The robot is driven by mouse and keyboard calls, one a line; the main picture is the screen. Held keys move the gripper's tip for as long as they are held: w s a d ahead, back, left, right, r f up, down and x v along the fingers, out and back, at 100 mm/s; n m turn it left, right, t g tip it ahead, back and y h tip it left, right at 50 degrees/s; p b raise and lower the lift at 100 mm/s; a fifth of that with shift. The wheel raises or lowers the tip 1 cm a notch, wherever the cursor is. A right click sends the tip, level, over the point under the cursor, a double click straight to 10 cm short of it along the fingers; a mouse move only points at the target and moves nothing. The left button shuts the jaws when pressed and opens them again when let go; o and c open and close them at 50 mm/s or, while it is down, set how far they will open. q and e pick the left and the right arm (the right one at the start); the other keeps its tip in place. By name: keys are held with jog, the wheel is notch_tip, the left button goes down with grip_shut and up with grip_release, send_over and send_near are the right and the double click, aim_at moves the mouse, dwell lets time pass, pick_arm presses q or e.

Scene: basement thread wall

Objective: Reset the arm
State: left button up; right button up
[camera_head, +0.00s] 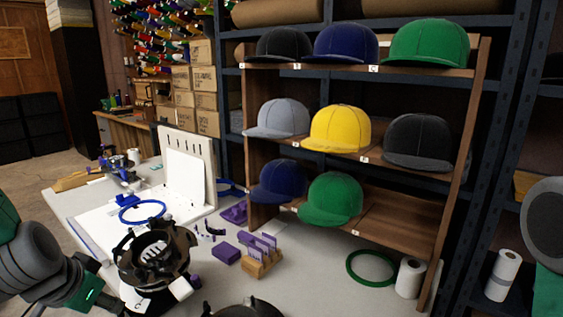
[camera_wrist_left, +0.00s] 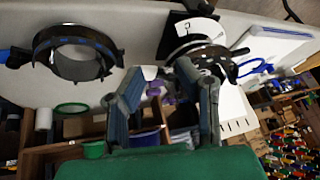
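My left arm enters the head view at the lower left. My left gripper (camera_head: 96,284), with a green body and grey fingers, is low at the table's left front edge, beside the black round cap fixture (camera_head: 155,255). In the left wrist view its two fingers (camera_wrist_left: 162,75) stand apart with nothing clearly held between them. The black fixture (camera_wrist_left: 205,55) shows beyond the fingers there. Part of my right arm (camera_head: 545,225) shows at the right edge of the head view. Its gripper is out of view.
The table holds a white slotted board (camera_head: 187,175), blue hoop (camera_head: 142,212), purple blocks (camera_head: 225,252), green hoop (camera_head: 371,267) and white roll (camera_head: 409,278). A second black ring fixture (camera_wrist_left: 77,55) is nearby.

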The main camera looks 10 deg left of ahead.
pick_arm(q)
jog(key=s+d+f+g, duration=0.2)
jog(key=s+d+f, duration=0.3)
jog(key=s+f, duration=0.4)
jog(key=s+d+f+g+h, duration=0.1)
jog(key=s+d+f+g, duration=0.2)
jog(key=s+f, duration=0.6)
notch_tip(320, 180, down, 7)
jog(key=shift+d, duration=1.15)
